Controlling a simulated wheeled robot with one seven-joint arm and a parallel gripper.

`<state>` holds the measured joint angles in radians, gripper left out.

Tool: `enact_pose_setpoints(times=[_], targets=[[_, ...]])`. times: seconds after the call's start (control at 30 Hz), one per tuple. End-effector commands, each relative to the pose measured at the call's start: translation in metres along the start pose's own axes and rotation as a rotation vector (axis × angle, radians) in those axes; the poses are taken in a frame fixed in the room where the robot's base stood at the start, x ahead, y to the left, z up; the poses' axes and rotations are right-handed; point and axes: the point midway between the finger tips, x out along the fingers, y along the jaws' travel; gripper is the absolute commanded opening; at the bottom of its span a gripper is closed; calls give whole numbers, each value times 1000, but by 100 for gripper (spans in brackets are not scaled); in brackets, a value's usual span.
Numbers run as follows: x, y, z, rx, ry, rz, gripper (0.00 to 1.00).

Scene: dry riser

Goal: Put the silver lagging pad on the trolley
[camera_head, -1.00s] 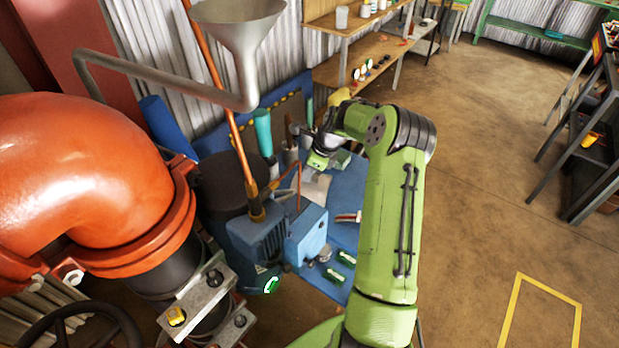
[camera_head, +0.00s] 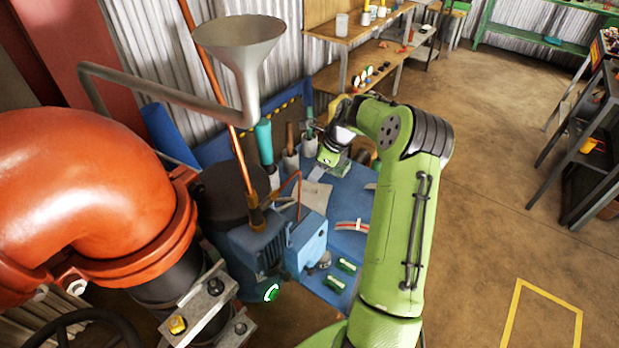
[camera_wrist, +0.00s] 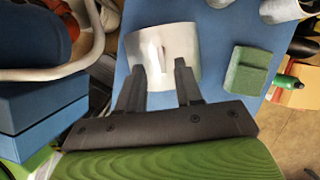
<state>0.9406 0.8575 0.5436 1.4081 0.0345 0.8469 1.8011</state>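The silver lagging pad (camera_wrist: 157,40) is a pale, curved sheet with a bright ridge, lying on a blue surface (camera_wrist: 218,52) in the wrist view. In the head view the pad (camera_head: 313,196) lies on the blue surface behind the blue pump housing. My gripper (camera_wrist: 160,66) is open, its two dark fingers apart and overlapping the near part of the pad in the wrist view. I cannot tell whether they touch it. In the head view my gripper (camera_head: 320,170) is just above and behind the pad, partly hidden by my wrist. I cannot tell which thing is the trolley.
A green block (camera_wrist: 250,70) lies right of the pad. A large orange pipe (camera_head: 90,190), a funnel (camera_head: 240,45) and a blue pump (camera_head: 262,240) crowd the left. A dark shelf rack (camera_head: 580,150) stands right, with open floor (camera_head: 490,170) between.

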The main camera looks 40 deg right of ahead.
Motion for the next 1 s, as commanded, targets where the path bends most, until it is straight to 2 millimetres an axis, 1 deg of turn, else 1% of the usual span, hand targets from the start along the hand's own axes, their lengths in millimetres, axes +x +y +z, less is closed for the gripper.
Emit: enact_pose_setpoints(times=[0.03,0.1,0.2,0.3,1.0], targets=[[-17,-1,1,1,0,-3,35],[-32,0,1,0,-1,-2,35],[-48,0,1,0,-1,-2,35],[-55,0,1,0,0,0,35],[-56,0,0,0,0,1,35]])
